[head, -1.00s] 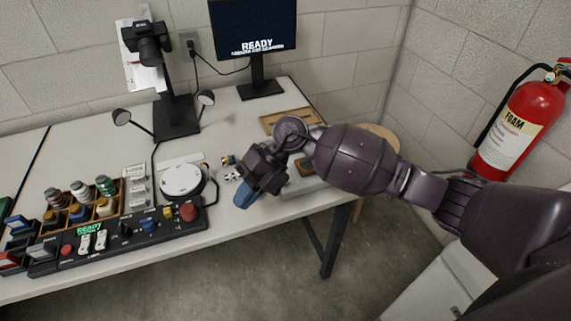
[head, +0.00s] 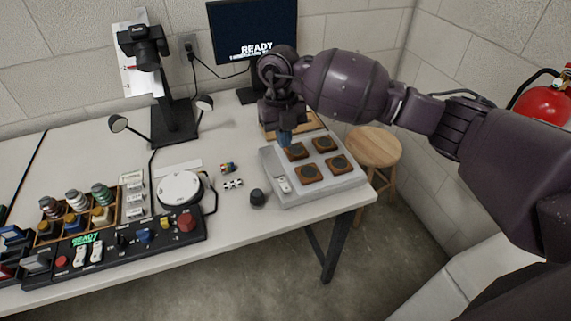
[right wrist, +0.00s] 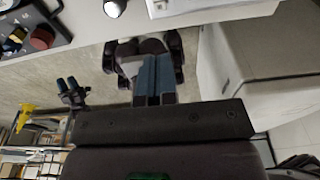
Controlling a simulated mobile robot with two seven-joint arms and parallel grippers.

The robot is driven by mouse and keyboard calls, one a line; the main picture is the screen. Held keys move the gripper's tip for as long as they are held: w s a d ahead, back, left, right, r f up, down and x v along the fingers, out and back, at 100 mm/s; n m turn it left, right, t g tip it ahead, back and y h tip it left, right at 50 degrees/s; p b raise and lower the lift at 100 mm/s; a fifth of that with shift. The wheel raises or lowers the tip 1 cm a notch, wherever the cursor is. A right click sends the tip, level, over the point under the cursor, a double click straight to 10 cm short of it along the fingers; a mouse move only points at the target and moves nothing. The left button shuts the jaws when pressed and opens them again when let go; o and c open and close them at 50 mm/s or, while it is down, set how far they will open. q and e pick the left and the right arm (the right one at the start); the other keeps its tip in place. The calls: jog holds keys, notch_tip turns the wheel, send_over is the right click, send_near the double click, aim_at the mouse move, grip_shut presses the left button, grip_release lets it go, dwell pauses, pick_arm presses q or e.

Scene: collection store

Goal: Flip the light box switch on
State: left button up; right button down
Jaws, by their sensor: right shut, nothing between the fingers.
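The light box (head: 330,189) is a pale grey, low box at the right end of the table, with several brown-framed square pieces on top. A small white switch (head: 284,185) sits on its left front part; its position is too small to tell. My right gripper (head: 285,140) is above the box's back left part, blue fingertips pointing down, shut and empty, apart from the switch. Its closed fingers also show in the right wrist view (right wrist: 154,80). The light box's edge (right wrist: 215,10) is at the top there. My left gripper (right wrist: 67,84) shows small there, fingertips apart.
A control panel (head: 110,246), a white round turntable (head: 180,187) and a camera stand (head: 175,120) are further left. A monitor (head: 252,30) stands behind, a stool (head: 374,147) at right.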

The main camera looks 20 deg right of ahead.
aim_at(287, 189)
jog(key=f, duration=0.4)
jog(key=s+f+b, duration=0.1)
jog(key=f, duration=0.7)
jog(key=shift+s, duration=0.35)
jog(key=shift+s+f+b, duration=0.1)
jog(key=shift+f+b, duration=0.2)
jog(key=shift+f, duration=0.3)
pick_arm(q)
jog(key=shift+w+d+f, duration=0.15)
jog(key=shift+w+f, duration=0.15)
jog(key=shift+w, duration=0.1)
pick_arm(e)
jog(key=shift+f, duration=0.15)
